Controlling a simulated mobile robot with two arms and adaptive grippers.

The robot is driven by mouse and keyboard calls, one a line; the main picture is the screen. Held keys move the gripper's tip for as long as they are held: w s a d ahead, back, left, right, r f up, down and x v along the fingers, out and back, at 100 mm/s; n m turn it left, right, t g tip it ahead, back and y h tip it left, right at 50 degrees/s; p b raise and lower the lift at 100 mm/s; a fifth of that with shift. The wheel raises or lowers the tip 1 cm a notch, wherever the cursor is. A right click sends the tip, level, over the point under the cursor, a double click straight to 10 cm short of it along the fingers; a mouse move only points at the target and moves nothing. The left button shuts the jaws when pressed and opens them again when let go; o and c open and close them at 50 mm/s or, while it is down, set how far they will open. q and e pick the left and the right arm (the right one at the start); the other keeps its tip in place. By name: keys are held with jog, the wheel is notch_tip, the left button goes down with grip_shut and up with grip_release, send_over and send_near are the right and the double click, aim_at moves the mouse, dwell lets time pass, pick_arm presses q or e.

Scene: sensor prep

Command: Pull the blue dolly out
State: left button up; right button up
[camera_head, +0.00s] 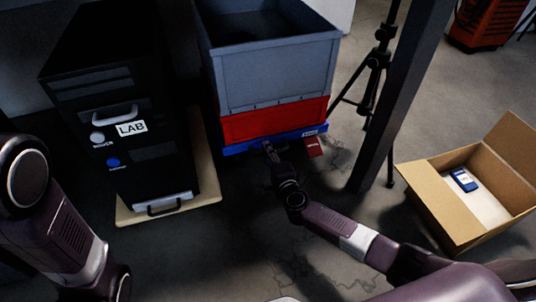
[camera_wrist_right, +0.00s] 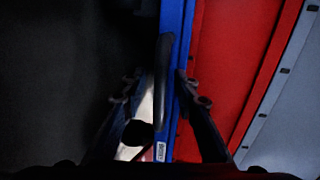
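The blue dolly (camera_head: 232,149) sits low on the floor under a red crate and a grey crate. Its front edge shows, with a small label at the right end. In the right wrist view the dolly's blue edge (camera_wrist_right: 178,20) runs upright, with a dark bar-like handle (camera_wrist_right: 163,75) along it. My right gripper (camera_head: 268,147) is at the dolly's front edge. In the wrist view its fingers (camera_wrist_right: 157,82) are apart, one on each side of the handle, with a gap on the left. My left arm shows at the left; its gripper is out of view.
A red crate (camera_head: 270,124) and a grey crate (camera_head: 275,75) are stacked on the dolly. A black LAB cabinet (camera_head: 150,170) stands close on the left on a beige board (camera_head: 130,217). A dark post (camera_head: 400,90) and tripod (camera_head: 375,62) stand right. An open cardboard box (camera_head: 430,205) lies farther right.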

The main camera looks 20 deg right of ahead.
grip_shut()
jog(key=shift+s, duration=0.15)
